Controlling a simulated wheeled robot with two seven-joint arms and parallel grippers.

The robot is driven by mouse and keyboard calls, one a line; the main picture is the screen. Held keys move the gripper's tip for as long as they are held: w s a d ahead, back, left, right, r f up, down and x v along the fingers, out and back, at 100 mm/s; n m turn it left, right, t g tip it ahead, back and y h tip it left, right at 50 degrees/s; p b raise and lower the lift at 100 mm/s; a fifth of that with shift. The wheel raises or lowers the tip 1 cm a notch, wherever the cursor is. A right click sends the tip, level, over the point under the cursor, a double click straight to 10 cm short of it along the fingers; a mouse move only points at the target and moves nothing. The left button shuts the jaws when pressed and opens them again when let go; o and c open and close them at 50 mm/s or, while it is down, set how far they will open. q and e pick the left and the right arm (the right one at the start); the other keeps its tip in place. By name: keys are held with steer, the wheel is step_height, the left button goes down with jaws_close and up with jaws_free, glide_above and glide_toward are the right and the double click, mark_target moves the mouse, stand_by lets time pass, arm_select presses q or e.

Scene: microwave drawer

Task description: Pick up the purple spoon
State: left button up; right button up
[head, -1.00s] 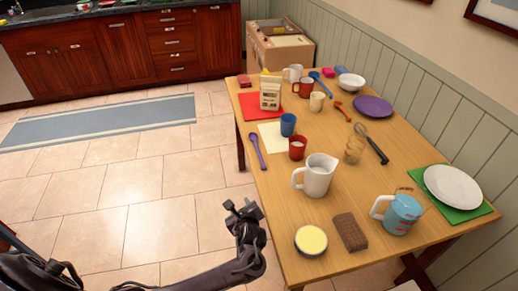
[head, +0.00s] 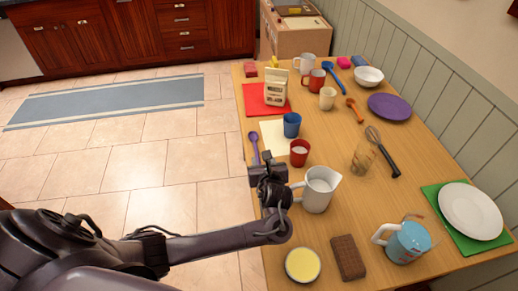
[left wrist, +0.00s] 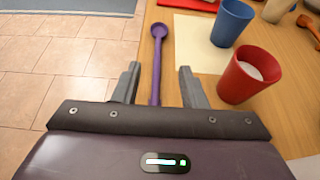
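The purple spoon (head: 254,146) lies on the wooden table near its left edge, beside a cream sheet. In the left wrist view the spoon (left wrist: 157,65) points away, its bowl at the far end. My left gripper (head: 254,168) is over the table's left edge at the near end of the spoon. In the left wrist view its two fingers (left wrist: 160,72) are spread open, with the spoon's handle showing between them; nothing is gripped. The handle's near end is hidden by the gripper body. My right gripper is not in view.
A red cup (head: 299,153) and a blue cup (head: 292,125) stand right of the spoon on or near the cream sheet (head: 271,136). A white pitcher (head: 318,190) stands close to my left wrist. Open floor (head: 150,160) lies left of the table (head: 340,225).

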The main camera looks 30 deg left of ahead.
arm_select(q)
steer(key=b, duration=0.1)
glide_toward(258, 161)
steer(key=shift+x, duration=1.1)
steer(key=shift+w+f, duration=0.1)
steer(key=shift+w, duration=0.2)
steer(key=shift+x, duration=0.75)
steer(key=b+x, duration=0.1)
steer(key=x, duration=0.3)
steer(key=shift+w+a+f, duration=0.15)
steer(key=shift+w+a, duration=0.05)
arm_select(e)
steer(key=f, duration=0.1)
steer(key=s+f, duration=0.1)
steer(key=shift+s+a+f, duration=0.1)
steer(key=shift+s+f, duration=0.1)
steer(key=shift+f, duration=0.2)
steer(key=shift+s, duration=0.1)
arm_select(q)
jaws_close()
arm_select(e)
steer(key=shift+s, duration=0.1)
